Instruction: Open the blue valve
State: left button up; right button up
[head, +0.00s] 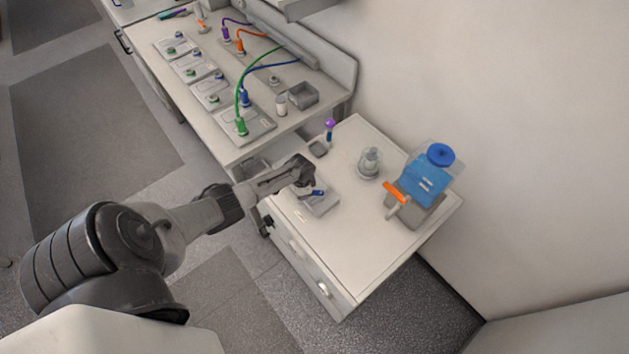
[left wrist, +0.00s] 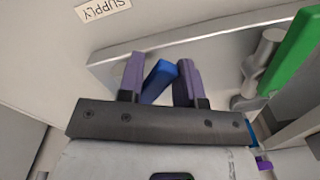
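The blue valve handle (head: 318,193) sits on a grey plate (head: 325,208) on the white cabinet top. My left gripper (head: 312,185) is down at it, pointing at the plate. In the left wrist view the blue handle (left wrist: 161,80) lies slanted between the two purple fingers of my left gripper (left wrist: 160,72). The fingers are apart, one on each side, with wedge-shaped gaps beside the handle; I cannot tell if either touches it. The handle's lower end is hidden behind the gripper body. My right gripper is in neither view.
A green handle (left wrist: 295,45) on a grey fitting is close to the right of my gripper. A label reading SUPPLY (left wrist: 103,9) lies nearby. A purple-topped vial (head: 330,127), a clear jar (head: 369,163) and a blue device with an orange lever (head: 395,192) stand on the cabinet.

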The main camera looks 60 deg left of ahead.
pick_arm(q)
jog(key=shift+w+d+r, duration=0.15)
jog(key=shift+d, duration=0.25)
jog(key=shift+w+d+r, duration=0.1)
jog(key=shift+d+r, duration=0.05)
jog(key=shift+d, duration=0.25)
jog(key=shift+o, duration=0.3)
jog(key=n+p, duration=0.1)
jog(key=d+n+p, duration=0.1)
jog(key=r+n+p, duration=0.1)
jog(key=n+p, duration=0.1)
jog(key=shift+s+d, duration=0.35)
jog(key=shift+d, duration=0.05)
jog(key=shift+s+d+n+p, duration=0.1)
jog(key=shift+d+n+p, duration=0.1)
jog(key=shift+n+p, duration=0.3)
jog(key=shift+s+d+f+n+h, duration=0.15)
jog(key=shift+s+d+f+n, duration=0.2)
jog(key=shift+d, duration=0.25)
jog(key=shift+s+d+f+n+h, duration=0.15)
jog(key=shift+s+d+f+n, duration=0.15)
jog(key=shift+d, duration=0.25)
jog(key=shift+o, duration=1.1)
jog(key=shift+w+d+f, duration=0.15)
jog(key=shift+w+d, duration=0.1)
jog(key=shift+w, duration=0.05)
jog(key=shift+a, duration=0.25)
jog(key=shift+c, duration=1.4)
jog(key=shift+f, duration=0.1)
